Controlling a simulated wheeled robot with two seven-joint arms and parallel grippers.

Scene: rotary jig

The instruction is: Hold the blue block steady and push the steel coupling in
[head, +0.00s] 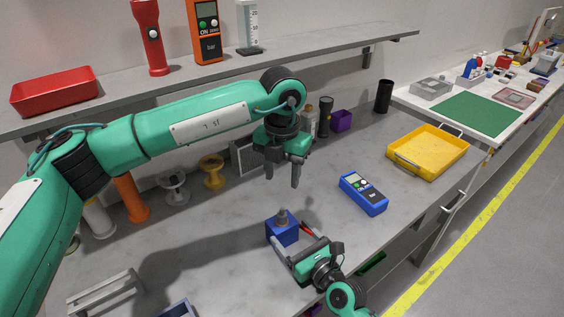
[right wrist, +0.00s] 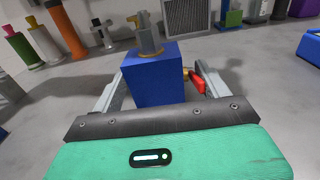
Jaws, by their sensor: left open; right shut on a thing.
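The blue block (head: 283,234) stands on the grey bench, and in the right wrist view it (right wrist: 152,78) sits between my two fingers. My right gripper (head: 287,238) is shut on it from the near side. The steel coupling (head: 282,215) stands upright on top of the block; it also shows in the right wrist view (right wrist: 148,40). How deep it sits in the block I cannot tell. My left gripper (head: 283,180) is open and empty, fingers pointing down, above and apart from the coupling. A red part (right wrist: 196,82) shows beside the block, by my right finger.
A blue meter (head: 363,193) lies right of the block, and a yellow tray (head: 428,152) stands farther right. Several spools and cylinders stand along the wall, including an orange one (head: 131,198). A grey rack (head: 105,290) is at front left. Bench around the block is mostly clear.

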